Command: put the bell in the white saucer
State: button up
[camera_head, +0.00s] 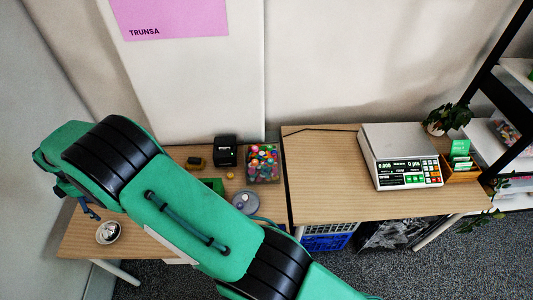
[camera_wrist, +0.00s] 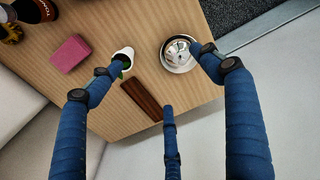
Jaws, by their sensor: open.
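A shiny silver dome, which looks like the bell (camera_wrist: 178,48), sits within the rim of a white saucer (camera_wrist: 181,70) in the wrist view. Both show small in the head view, the bell (camera_head: 107,230) and the saucer (camera_head: 109,242), at the table's front left. My gripper (camera_wrist: 165,85) has its three blue fingers spread apart, with nothing held between them. The right finger's tip is at the saucer's right side in the picture; I cannot tell whether it touches. In the head view my arm hides most of the gripper.
A white cup (camera_wrist: 127,52) is partly behind the left finger. A dark brown bar (camera_wrist: 142,98) lies between the fingers; a pink block (camera_wrist: 69,53) lies left. Farther back are a box of colourful pieces (camera_head: 264,163) and a black box (camera_head: 226,150). A scale (camera_head: 400,158) stands right.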

jog(key=w+d+r+m, duration=0.2)
jog(key=w+d+r, duration=0.4)
jog(key=d+r, duration=0.45)
jog(key=w+d+r+m, duration=0.2)
jog(key=w+d+r, duration=0.3)
jog(key=d+r, duration=0.5)
jog(key=s+d+r+m+t, duration=0.1)
jog(key=d+r+m, duration=0.1)
jog(key=d+r, duration=0.7)
jog(key=s+d+r+m+t+y, duration=0.1)
jog(key=d+r+m, duration=0.25)
jog(key=d, duration=0.95)
jog(key=s+d+r+m+t, duration=0.1)
jog(key=d+r+m, duration=0.1)
jog(key=d+r, duration=0.75)
jog(key=s+d+m, duration=0.1)
jog(key=s+d, duration=0.3)
jog(key=d, duration=0.3)
jog(key=s+d+m, duration=0.2)
jog(key=s+d, duration=0.2)
jog(key=d, duration=0.3)
jog(key=s+d+f+m+t, duration=0.1)
jog(key=s+d+m, duration=0.1)
jog(key=s+d, duration=0.5)
jog(key=s+d+f+m+t+h, duration=0.1)
jog(key=s+d+f+m, duration=0.1)
jog(key=s+d, duration=0.6)
jog(key=s+m, duration=0.1)
jog(key=s, duration=0.2)
